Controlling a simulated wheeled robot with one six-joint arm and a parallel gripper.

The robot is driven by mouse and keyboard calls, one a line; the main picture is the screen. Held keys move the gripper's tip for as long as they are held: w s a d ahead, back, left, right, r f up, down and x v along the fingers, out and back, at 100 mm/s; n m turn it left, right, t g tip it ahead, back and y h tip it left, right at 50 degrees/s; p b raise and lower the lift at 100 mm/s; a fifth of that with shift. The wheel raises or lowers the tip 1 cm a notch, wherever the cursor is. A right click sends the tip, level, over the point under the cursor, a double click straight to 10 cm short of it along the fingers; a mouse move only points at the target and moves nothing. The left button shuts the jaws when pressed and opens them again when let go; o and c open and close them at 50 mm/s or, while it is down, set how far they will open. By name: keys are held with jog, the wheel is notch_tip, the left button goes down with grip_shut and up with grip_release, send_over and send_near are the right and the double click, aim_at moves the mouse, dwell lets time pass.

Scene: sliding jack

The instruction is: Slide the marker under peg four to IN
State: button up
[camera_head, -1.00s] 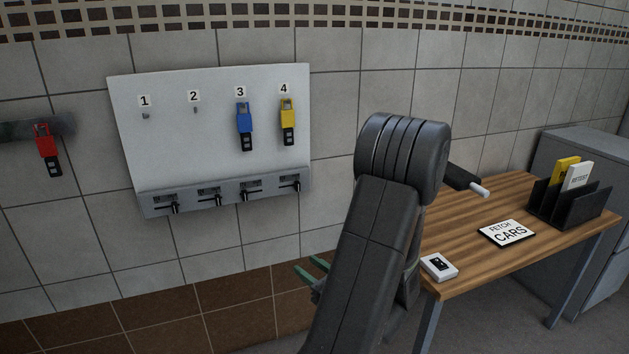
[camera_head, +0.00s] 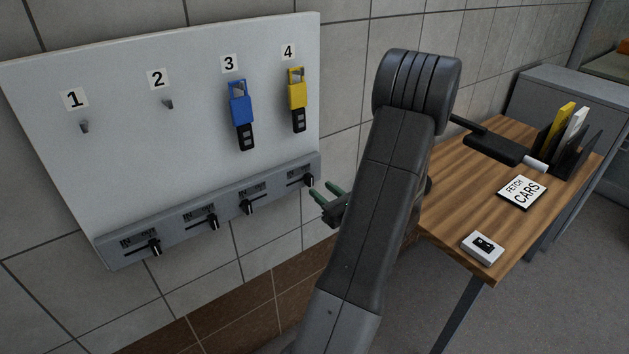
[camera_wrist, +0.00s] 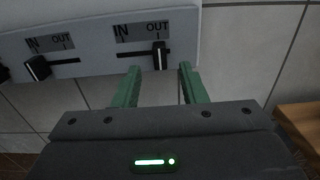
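The marker under peg four (camera_head: 309,180) is a small black knob on the grey slider rail at the board's lower right. In the wrist view this marker (camera_wrist: 160,56) sits at the OUT end of its slot, below the label with IN on the left and OUT on the right. Peg four holds a yellow padlock-shaped tag (camera_head: 297,100). My gripper (camera_head: 317,188) has green fingers and is just right of and below the marker. In the wrist view my gripper (camera_wrist: 158,82) is open, its fingertips spread on either side of the marker, slightly below it, holding nothing.
The marker under peg three (camera_wrist: 37,68) is to the left in the wrist view. A blue tag (camera_head: 241,115) hangs on peg three; pegs one and two are bare. A wooden desk (camera_head: 455,215) with a sign and a white box stands right of my arm.

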aim_at(311, 182)
jog(key=shift+p+x, duration=0.35)
jog(key=shift+x, duration=2)
grip_shut()
